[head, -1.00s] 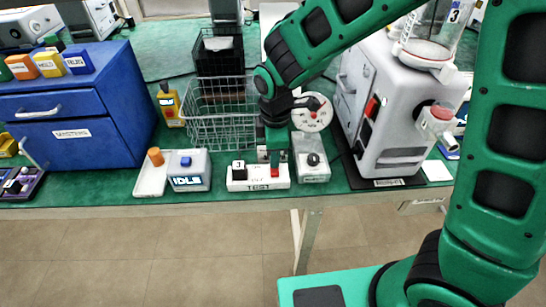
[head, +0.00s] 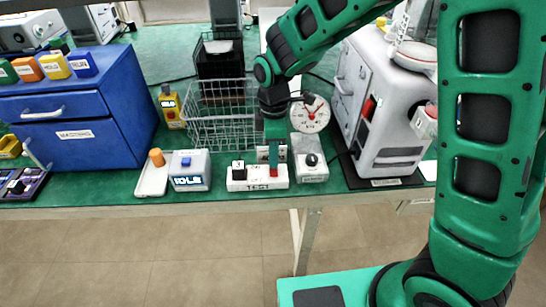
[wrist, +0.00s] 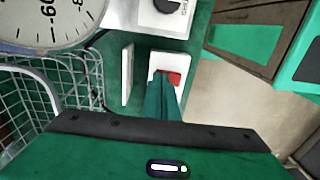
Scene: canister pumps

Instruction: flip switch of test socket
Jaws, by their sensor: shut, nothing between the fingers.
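The test socket (head: 257,185) is a white strip labelled TEST at the front edge of the green bench. A black plug or block marked with a number (head: 239,172) sits on its left part. Its red switch (head: 273,172) is on the right part and shows in the wrist view (wrist: 173,78). My gripper (head: 273,164) points down right over the red switch, with its shut fingertips at or very near it. In the wrist view the green fingers (wrist: 163,97) are together and partly cover the switch. Contact cannot be told for certain.
A small box with a black knob (head: 311,166) stands close right of the socket. An IDLE box (head: 189,171) is to the left. A wire basket (head: 218,128) and a round dial (head: 310,114) stand behind. A grey machine (head: 393,120) is at right.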

